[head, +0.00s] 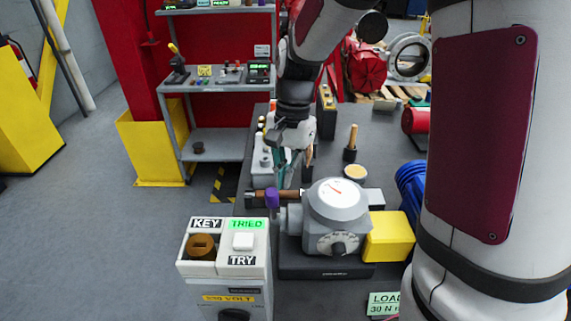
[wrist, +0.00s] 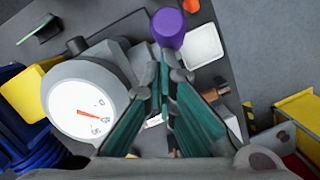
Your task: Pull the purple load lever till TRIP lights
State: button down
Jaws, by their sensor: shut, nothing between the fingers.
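The purple load lever's knob (head: 272,197) is at the left side of the grey valve actuator (head: 338,222), near the lit TRIED box. In the wrist view the purple knob (wrist: 168,27) lies just beyond my fingertips, with no clear sign of a grip. My gripper (head: 285,182) points down behind and just right of the knob. Its teal fingers (wrist: 163,72) are shut and empty, tips together. A round white dial (head: 335,192) with a red needle sits on top of the actuator. I can make out no lit TRIP sign.
A box with KEY and a green TRIED light (head: 247,224) stands front left. A yellow block (head: 388,237) adjoins the actuator at right. A wooden-handled tool (head: 352,140) and bottles stand behind. A LOAD 30 N label (head: 384,304) lies at the front.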

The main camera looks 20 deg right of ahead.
notch_tip(320, 180, up, 12)
jog(key=w+d, duration=0.1)
jog(key=d, duration=0.1)
jog(key=s+a+r+n+t+h, duration=0.1)
jog(key=s+n+t, duration=0.5)
jog(key=s, duration=1.2)
jog(key=shift+a+r+n+t+h, duration=0.4)
jog(key=shift+r+n, duration=0.3)
jog(key=shift+n, duration=1.1)
jog(key=shift+w, duration=0.1)
